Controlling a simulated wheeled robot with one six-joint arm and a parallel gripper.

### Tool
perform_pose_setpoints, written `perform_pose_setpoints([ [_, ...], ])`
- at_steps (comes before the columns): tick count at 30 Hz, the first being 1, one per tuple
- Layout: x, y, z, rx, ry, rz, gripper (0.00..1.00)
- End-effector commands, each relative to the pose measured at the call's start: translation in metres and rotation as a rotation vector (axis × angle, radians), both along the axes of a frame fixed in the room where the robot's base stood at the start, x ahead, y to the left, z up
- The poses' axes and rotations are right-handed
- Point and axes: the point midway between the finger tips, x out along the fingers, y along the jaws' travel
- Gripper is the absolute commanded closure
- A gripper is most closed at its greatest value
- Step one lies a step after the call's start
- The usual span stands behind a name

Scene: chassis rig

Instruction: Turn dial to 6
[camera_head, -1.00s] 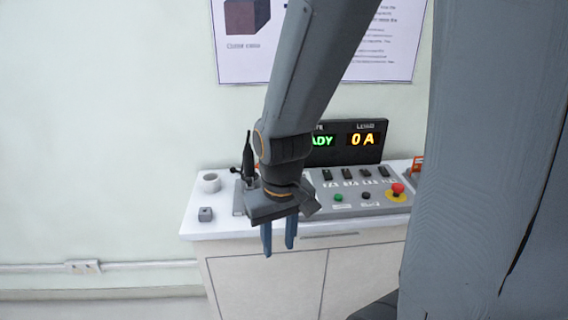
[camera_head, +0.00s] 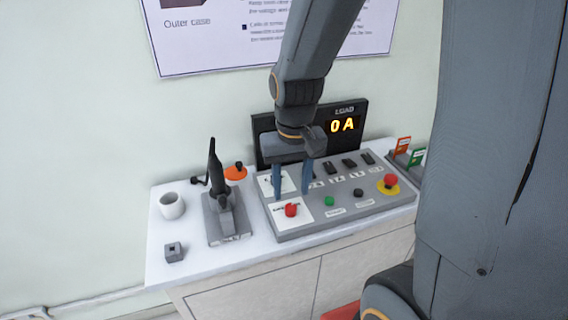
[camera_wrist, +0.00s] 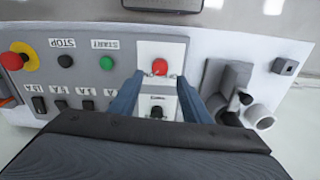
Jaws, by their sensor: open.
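The grey control panel (camera_head: 340,218) lies on the bench. At its left end are two white plates. One carries a red knob (camera_head: 291,210), also in the wrist view (camera_wrist: 159,67). The other carries a black knob (camera_wrist: 157,111), mostly hidden behind my gripper in the head view. Which knob is the dial, and any numbers around it, are too small to read. My gripper (camera_head: 292,194) points down over these plates, open and empty. In the wrist view its blue fingers (camera_wrist: 160,77) stand on either side of the plates, the red knob just beyond their tips.
A display (camera_head: 343,125) reading 0 A stands behind the panel. Black switches, green and black buttons and a red emergency stop (camera_head: 390,181) lie to the right. Left are a tall black-handled device (camera_head: 218,200), an orange-topped item (camera_head: 236,172), a white cup (camera_head: 172,206) and a small grey block (camera_head: 174,252).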

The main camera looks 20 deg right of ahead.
Motion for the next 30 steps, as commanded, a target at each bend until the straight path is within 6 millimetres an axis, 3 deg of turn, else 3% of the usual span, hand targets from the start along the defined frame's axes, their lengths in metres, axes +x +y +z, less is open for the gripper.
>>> perform_pose_setpoints([
  [3, 0.048, 0.001, 0.015, -0.002, 0.023, -0.075, 0.57],
  [6, 0.081, 0.002, 0.021, -0.006, 0.042, -0.139, 0.57],
  [12, 0.119, 0.001, 0.024, -0.013, 0.061, -0.218, 0.57],
  [17, 0.124, 0.000, 0.015, -0.015, 0.068, -0.233, 0.57],
  [30, 0.123, -0.001, -0.042, -0.014, 0.066, -0.231, 0.57],
])
